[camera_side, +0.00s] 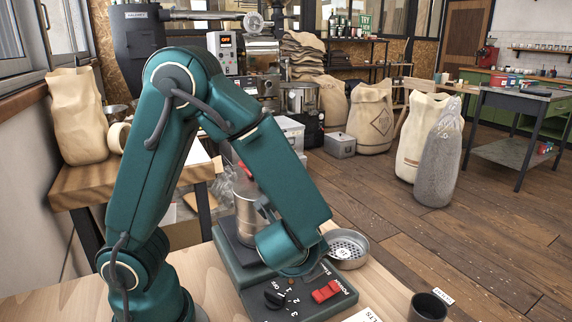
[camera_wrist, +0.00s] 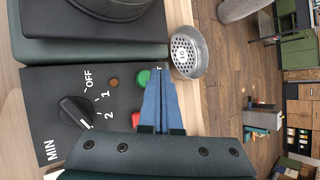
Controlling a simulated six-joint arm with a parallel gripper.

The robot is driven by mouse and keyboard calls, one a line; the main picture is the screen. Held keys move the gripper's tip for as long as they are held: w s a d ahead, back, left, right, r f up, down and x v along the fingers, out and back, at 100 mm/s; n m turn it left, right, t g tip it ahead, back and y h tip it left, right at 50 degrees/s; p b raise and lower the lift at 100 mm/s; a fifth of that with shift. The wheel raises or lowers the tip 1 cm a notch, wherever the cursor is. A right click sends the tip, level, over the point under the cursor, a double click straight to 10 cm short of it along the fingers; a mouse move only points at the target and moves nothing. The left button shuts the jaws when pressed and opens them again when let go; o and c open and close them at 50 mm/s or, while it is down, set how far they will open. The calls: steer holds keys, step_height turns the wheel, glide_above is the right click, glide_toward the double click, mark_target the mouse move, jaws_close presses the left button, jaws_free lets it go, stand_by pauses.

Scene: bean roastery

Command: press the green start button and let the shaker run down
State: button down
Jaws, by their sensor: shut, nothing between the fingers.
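The shaker's dark control panel (camera_wrist: 40,90) fills the left of the wrist view. The green start button (camera_wrist: 143,77) is on it, partly hidden by my fingers. My gripper (camera_wrist: 158,70) is shut and empty, its blue fingertips beside the button's right edge in the picture; I cannot tell whether they touch it. The black timer dial (camera_wrist: 76,112) has OFF, 1 and 2 marks; its pointer is hard to read. A brown lamp (camera_wrist: 114,83) and part of a red switch (camera_wrist: 136,119) show. The side view shows the steel sieve stack (camera_side: 245,205) on the shaker; my arm hides the button there.
A round perforated sieve pan (camera_wrist: 186,56) lies on the wooden bench (camera_side: 385,285) close to the shaker. A dark cup (camera_side: 430,306) stands at the bench's front right. Sacks and roasting equipment stand farther back.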

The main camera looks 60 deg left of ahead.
steer(key=shift+f, duration=0.4)
